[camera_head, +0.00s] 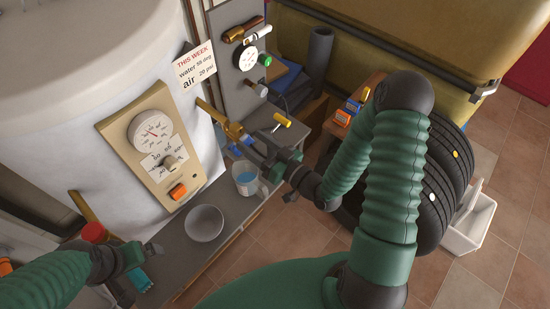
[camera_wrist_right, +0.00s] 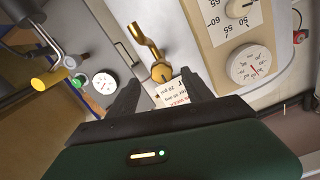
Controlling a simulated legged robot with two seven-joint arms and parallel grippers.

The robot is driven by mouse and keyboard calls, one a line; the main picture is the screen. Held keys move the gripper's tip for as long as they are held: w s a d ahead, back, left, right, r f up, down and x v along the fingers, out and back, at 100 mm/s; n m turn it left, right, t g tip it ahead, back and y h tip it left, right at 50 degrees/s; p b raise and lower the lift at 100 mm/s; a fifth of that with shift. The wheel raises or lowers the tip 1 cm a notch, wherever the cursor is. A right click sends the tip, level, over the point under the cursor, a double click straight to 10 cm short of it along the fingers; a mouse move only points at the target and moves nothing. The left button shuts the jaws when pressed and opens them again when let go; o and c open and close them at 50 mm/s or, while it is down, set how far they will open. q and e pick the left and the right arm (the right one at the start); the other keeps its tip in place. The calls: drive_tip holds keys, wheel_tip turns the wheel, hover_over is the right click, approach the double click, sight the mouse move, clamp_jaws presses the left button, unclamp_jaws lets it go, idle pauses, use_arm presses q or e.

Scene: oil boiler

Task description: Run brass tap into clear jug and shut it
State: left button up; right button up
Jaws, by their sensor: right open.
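The brass tap (camera_head: 217,116) sticks out from the white tank above the bench. In the wrist view the tap (camera_wrist_right: 148,45) lies just beyond my right gripper (camera_wrist_right: 160,88), its round brass end between the two spread fingers. In the head view my right gripper (camera_head: 256,150) is open close by the tap, apparently not closed on it. Whether a stream falls is hidden. My left gripper (camera_head: 140,270) appears open, low at the left near the bench.
A grey bowl (camera_head: 204,223) sits on the bench left of the jug. A beige gauge panel (camera_head: 155,145) is on the tank. A yellow-handled valve (camera_head: 283,120) stands right of the tap. Black tyres (camera_head: 440,190) and a white container (camera_head: 470,222) are on the tiled floor at right.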

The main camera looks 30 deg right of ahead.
drive_tip(key=p+v, duration=0.5)
drive_tip(key=v, duration=0.4)
drive_tip(key=shift+s+d, duration=0.2)
drive_tip(key=shift+s, duration=0.05)
drive_tip(key=shift+a, duration=0.1)
drive_tip(key=w+d+f+n+g+h+b, duration=0.1)
drive_tip(key=w+d+f+n+g+h, duration=0.2)
drive_tip(key=f+g+h, duration=0.35)
drive_tip(key=s+a+r+m+g, duration=0.3)
drive_tip(key=s+a+r+g, duration=0.2)
drive_tip(key=s+g, duration=0.3)
drive_tip(key=shift+s+a+r+m+b, duration=0.3)
drive_tip(key=shift+r+m+b, duration=0.1)
drive_tip(key=shift+r+b, duration=0.05)
